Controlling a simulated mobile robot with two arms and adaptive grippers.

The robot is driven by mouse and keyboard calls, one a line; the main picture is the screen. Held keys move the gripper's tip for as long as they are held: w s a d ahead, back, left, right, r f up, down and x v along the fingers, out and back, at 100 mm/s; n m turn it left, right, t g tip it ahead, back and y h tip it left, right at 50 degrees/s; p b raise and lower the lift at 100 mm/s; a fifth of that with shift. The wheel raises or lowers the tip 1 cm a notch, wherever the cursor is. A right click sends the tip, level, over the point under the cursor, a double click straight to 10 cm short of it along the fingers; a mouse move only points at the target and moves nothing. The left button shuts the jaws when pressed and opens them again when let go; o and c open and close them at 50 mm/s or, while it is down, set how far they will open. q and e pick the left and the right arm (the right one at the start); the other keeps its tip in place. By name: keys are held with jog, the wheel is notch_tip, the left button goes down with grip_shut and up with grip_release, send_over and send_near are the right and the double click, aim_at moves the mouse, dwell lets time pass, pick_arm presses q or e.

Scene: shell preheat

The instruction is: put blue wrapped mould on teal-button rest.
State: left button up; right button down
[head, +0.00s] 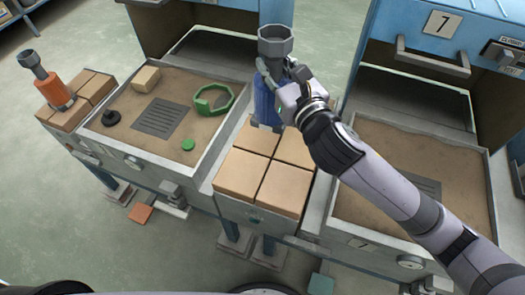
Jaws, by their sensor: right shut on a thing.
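The blue wrapped mould (264,103) is upright, with a grey cup-shaped top (276,42). My right gripper (279,88) is shut on it from the right, and its fingers hide part of the blue wrap. The mould's lower end shows over the back of the middle rest (236,203), which has tan brick pads (283,187) and a small teal button (255,219) on its front. I cannot tell whether the mould touches the pads or hangs just above them. My left gripper is not in view.
An orange wrapped mould (56,90) stands on another brick rest at the left. A sand tray (200,158) with a green ring (213,98), a tan block (146,79) and a black knob lies between. Another sand tray (362,215) is at the right. The middle rest's front pads are clear.

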aim_at(272, 113)
notch_tip(272, 113, down, 14)
jog(key=shift+b, duration=1.25)
notch_tip(272, 113, down, 5)
jog(key=shift+f+b, duration=0.1)
jog(key=shift+b, duration=0.55)
jog(key=shift+f, duration=0.25)
jog(key=c, duration=1.2)
grip_release()
jog(key=shift+c, duration=0.2)
